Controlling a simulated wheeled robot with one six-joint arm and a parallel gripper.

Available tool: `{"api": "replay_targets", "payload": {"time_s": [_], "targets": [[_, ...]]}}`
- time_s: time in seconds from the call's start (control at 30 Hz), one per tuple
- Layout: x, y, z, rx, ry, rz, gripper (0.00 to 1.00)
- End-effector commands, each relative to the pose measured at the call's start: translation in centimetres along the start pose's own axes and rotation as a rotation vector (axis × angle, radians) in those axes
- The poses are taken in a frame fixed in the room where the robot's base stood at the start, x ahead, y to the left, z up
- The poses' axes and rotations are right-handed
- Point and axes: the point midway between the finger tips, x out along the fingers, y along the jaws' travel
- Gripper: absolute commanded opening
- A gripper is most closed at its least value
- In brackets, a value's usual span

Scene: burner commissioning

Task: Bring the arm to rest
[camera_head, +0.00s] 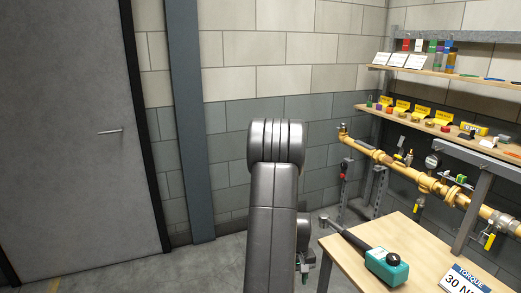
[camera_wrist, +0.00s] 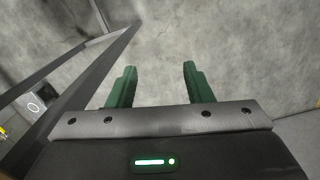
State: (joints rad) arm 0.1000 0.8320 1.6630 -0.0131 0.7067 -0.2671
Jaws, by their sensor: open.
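My gripper (camera_wrist: 158,84) shows in the wrist view with its two green fingers wide apart. Nothing is between them, and bare grey floor lies beyond. In the head view my arm rises in the middle of the picture, in front of the block wall. The gripper itself is mostly hidden there behind the arm; a small green part shows low beside it, left of the wooden table (camera_head: 425,252).
A torque tool (camera_head: 387,266) and a torque sign (camera_head: 462,281) lie on the table. A yellow gas pipe (camera_head: 385,158) with valves and a gauge runs behind it, below shelves (camera_head: 440,73) of small parts. A grey door (camera_head: 70,140) stands left. Floor between is clear.

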Motion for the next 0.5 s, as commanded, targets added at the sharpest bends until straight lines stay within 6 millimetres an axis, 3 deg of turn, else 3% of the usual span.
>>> {"api": "replay_targets", "payload": {"time_s": [0.5], "targets": [[8.9, -5.3, -2.0, 0.079, -0.006, -0.004, 0.46]]}}
